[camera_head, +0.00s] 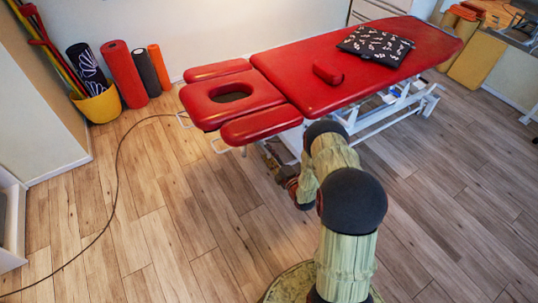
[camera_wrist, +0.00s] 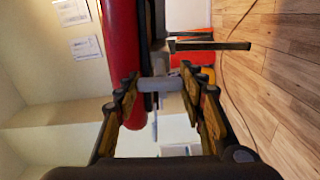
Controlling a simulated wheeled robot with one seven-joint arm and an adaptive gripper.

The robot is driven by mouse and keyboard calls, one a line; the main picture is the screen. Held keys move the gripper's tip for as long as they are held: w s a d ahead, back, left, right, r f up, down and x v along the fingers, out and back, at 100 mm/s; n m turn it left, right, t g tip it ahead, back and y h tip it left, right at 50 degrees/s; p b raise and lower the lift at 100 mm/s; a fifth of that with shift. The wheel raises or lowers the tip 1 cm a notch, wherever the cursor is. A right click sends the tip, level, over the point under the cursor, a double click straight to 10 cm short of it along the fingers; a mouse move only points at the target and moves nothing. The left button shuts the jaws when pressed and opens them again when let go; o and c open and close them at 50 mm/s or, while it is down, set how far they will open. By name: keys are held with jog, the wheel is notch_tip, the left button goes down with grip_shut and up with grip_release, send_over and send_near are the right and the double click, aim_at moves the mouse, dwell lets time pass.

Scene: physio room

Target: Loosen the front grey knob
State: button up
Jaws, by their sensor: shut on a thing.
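The grey knob (camera_wrist: 158,85) shows in the wrist view as a short grey cylinder lying crosswise between my two fingers. My gripper (camera_wrist: 160,82) is shut on it, with one fingertip against each end. In the head view my own arm reaches toward the near end of the red treatment table (camera_head: 287,75), under its head section. A red cushion edge (camera_wrist: 121,40) of the table stands just beyond my left finger in the wrist view.
A dark bar (camera_wrist: 212,45) lies beyond my right fingertip. A black patterned cloth (camera_head: 376,44) and a small red cushion (camera_head: 327,72) lie on the table. A yellow bucket (camera_head: 98,104) and rolled mats stand by the wall. A cable (camera_head: 118,185) crosses the otherwise open wooden floor.

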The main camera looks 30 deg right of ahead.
jog(key=o, duration=1.1)
jog(key=shift+o, duration=0.3)
jog(key=s, duration=1.2)
jog(key=shift+d, duration=0.2)
